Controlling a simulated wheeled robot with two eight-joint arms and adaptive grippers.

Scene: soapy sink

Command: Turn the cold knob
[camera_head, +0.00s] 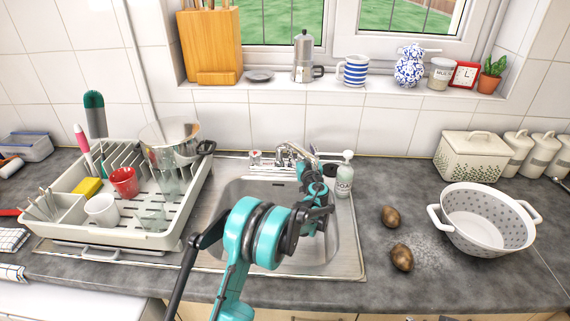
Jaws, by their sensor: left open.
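The chrome tap (290,152) stands at the back of the steel sink (225,185). A knob with a red mark (256,157) is on its left. The cold knob, on the tap's right side, is largely hidden by my gripper, so I cannot tell whether they touch. My left arm reaches up over the sink from the bottom of the view. My left gripper (320,172) is open, small in the picture, at the right side of the tap. My right gripper is out of view.
A soap bottle (344,176) stands close to the right of my gripper. Two potatoes (401,257) and a white colander (475,222) are on the right counter.

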